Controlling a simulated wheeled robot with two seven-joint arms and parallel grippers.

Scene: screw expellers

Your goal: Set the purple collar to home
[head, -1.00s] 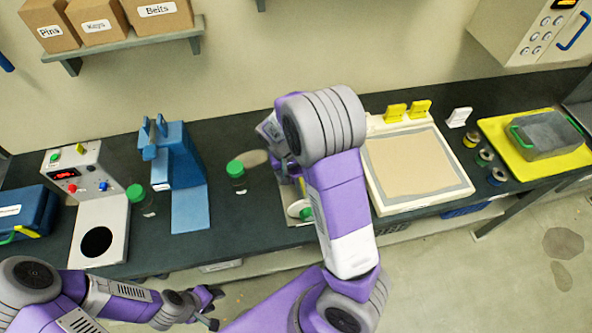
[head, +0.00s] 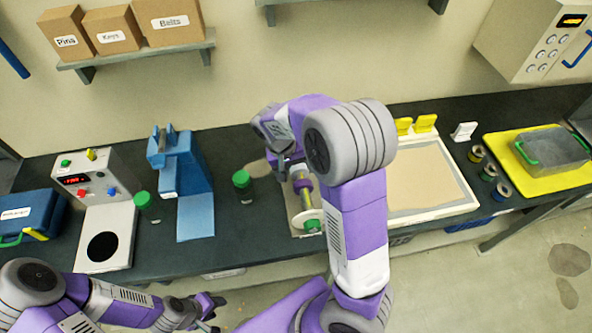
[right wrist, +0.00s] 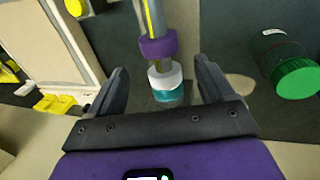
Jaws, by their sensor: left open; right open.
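The purple collar (head: 303,183) sits around a thin shaft with a yellow stripe on a small bench device. In the right wrist view the collar (right wrist: 158,46) is beside a white ring (right wrist: 165,77) and a teal end piece (right wrist: 170,95). In the head view a white disc (head: 307,221) and a green knob (head: 312,226) are at the device's near end. My right gripper (right wrist: 160,82) is open and empty, its fingers on either side of the shaft end, short of the collar. My left gripper (head: 211,307) is open and empty at the lower left, off the bench.
Green-lidded jars (head: 243,186) and a blue press (head: 183,180) stand left of the device. A cream tray (head: 437,212) lies close on its right, partly behind my right arm. A yellow mat (head: 500,150) with a grey bin is at far right.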

